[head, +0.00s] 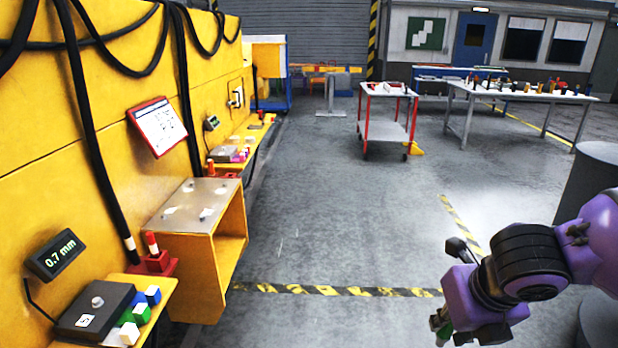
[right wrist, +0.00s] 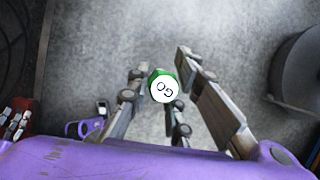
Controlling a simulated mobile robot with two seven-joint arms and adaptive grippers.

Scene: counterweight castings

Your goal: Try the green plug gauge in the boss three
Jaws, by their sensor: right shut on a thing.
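My right gripper (head: 441,322) is at the lower right of the head view, over open floor. It is shut on the green plug gauge (head: 444,334), whose green body shows just below the fingers. In the right wrist view the gauge (right wrist: 163,88) sits between the fingers, its white round end marked "GO" facing the camera. It is held clear of everything, with only grey floor behind it. I cannot make out a boss marked three in either view. My left gripper is not in view.
A yellow wall-like body with hanging black cables runs along the left. Against it stand a yellow open box with a grey top (head: 190,205), a 0.7 mm display (head: 55,254) and a dark unit (head: 93,315). A red cart (head: 388,90) stands far off. The middle floor is clear.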

